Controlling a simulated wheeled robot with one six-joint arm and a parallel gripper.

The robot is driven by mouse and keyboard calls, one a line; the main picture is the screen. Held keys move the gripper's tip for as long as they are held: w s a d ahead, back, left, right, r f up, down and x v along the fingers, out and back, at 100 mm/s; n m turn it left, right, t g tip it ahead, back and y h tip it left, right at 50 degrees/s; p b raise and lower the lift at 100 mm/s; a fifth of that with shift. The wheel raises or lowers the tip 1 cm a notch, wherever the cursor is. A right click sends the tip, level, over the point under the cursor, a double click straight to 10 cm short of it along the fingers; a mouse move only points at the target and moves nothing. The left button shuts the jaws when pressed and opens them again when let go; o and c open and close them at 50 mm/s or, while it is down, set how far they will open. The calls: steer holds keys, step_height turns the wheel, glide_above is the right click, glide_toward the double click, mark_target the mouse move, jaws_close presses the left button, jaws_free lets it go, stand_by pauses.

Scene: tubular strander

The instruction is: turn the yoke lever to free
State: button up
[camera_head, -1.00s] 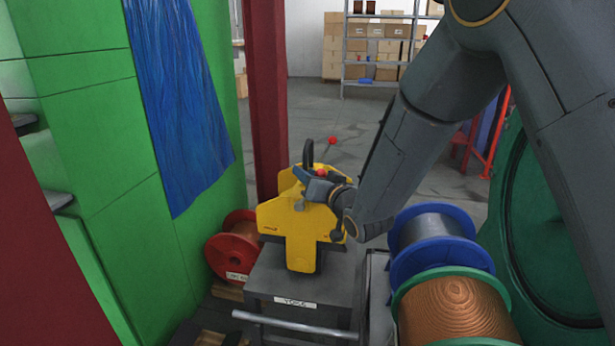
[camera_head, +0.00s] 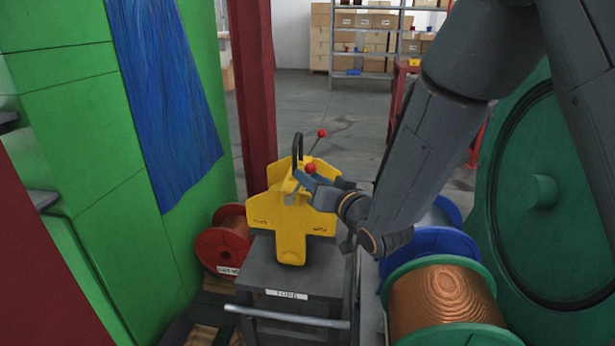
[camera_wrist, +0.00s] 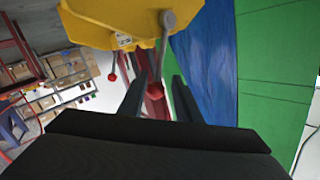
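In the wrist view this lever's grey shaft runs down from a round pivot (camera_wrist: 168,18) to the red knob (camera_wrist: 155,91). My gripper (camera_wrist: 160,80) is open, with the knob appearing between its two dark fingers; I cannot tell whether they touch it. In the head view my gripper (camera_head: 316,181) is at the yoke's upper right. A second red knob (camera_head: 322,133) on a thin rod is behind.
A horizontal grey bar (camera_head: 285,317) crosses in front of the stand. A red spool (camera_head: 222,240) stands left, beside the green panel (camera_head: 80,130). A copper-wound spool (camera_head: 440,300) and a blue spool (camera_head: 425,243) are right. A dark red post (camera_head: 257,90) rises behind.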

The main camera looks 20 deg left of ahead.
steer(key=shift+a+r, duration=0.1)
steer(key=shift+s, duration=0.1)
steer(key=f+p+v, duration=0.1)
steer(key=p+v, duration=0.1)
steer(key=v, duration=1.1)
steer(key=shift+s+d+r, duration=0.2)
steer(key=shift+d+r, duration=0.1)
steer(key=shift+d, duration=0.15)
stand_by(0.7)
stand_by(0.4)
